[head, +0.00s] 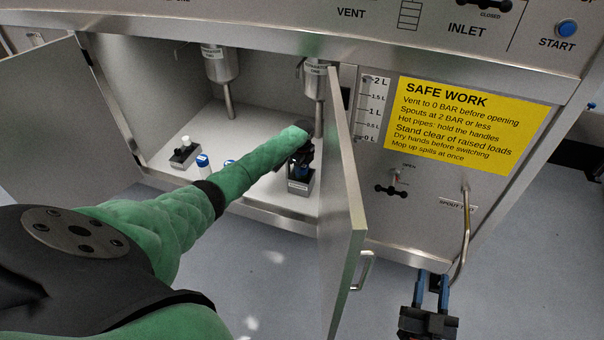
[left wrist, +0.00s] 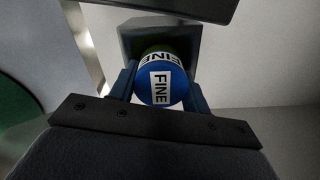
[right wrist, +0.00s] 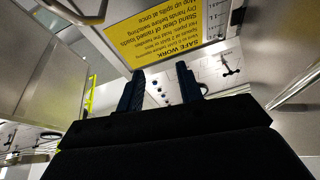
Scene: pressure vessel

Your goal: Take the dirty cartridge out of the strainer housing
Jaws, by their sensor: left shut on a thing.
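My left gripper (head: 302,163) is inside the open cabinet, pointing down at a grey box-shaped holder (head: 300,188) with a white label. In the left wrist view its fingers are shut on a round blue cartridge (left wrist: 160,90) marked FINE. The cartridge stands in or right against a dark square box (left wrist: 133,42); I cannot tell how deep it sits. Whether this cartridge is dirty does not show. My forearm and hand hide much of it in the head view. My right gripper (head: 432,290) is open and empty, outside the cabinet by the spout pipe.
Two labelled metal vessels, one left (head: 220,66) and one right (head: 314,82), hang above. A grey block with a white-topped item (head: 185,153) and small blue-capped items (head: 203,161) are on the cabinet floor. The open right door (head: 343,200) stands close beside my left arm.

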